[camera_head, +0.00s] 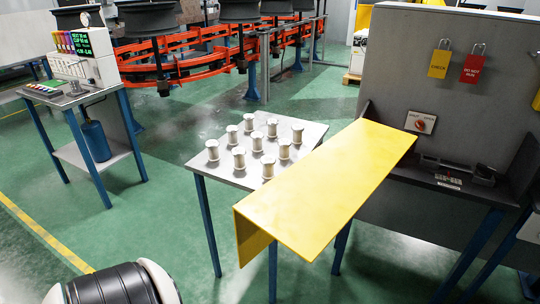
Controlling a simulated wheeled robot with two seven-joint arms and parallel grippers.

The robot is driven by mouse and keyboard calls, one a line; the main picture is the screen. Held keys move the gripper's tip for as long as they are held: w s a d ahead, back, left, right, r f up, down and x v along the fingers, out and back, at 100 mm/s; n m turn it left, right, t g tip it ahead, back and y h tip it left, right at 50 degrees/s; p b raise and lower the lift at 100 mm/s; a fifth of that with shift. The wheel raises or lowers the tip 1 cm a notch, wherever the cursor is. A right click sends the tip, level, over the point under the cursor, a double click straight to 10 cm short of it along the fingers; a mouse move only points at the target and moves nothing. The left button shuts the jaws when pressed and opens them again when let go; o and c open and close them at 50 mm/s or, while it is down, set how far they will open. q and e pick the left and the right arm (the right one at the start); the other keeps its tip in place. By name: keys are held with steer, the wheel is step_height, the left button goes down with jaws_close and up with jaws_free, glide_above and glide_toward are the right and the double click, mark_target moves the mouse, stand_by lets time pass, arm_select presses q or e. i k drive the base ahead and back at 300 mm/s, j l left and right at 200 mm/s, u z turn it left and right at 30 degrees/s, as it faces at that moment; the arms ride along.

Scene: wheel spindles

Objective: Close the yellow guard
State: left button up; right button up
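The yellow guard (325,190) is a long flat panel with a bent-down flap at its near left end. It reaches out from the grey workstation at right, over the right edge of the spool table, and stands swung away from the workstation's dark bench (450,182). Its far right end is near the grey upright panel (455,75); the hinge is hidden. Neither of my grippers shows. A black and white rounded part at the bottom left looks like one of my arm links.
A table (225,172) holds several white spools, close to the guard's left edge. A panel with a red knob (421,123) and yellow and red tags (440,60) are on the workstation. A side table (75,97) stands at left. Green floor is clear at front left.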

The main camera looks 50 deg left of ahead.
mark_target(305, 207)
steer(key=j, duration=0.65)
steer(key=k+j+z, duration=0.15)
steer(key=j, duration=1.1)
steer(key=z, duration=0.05)
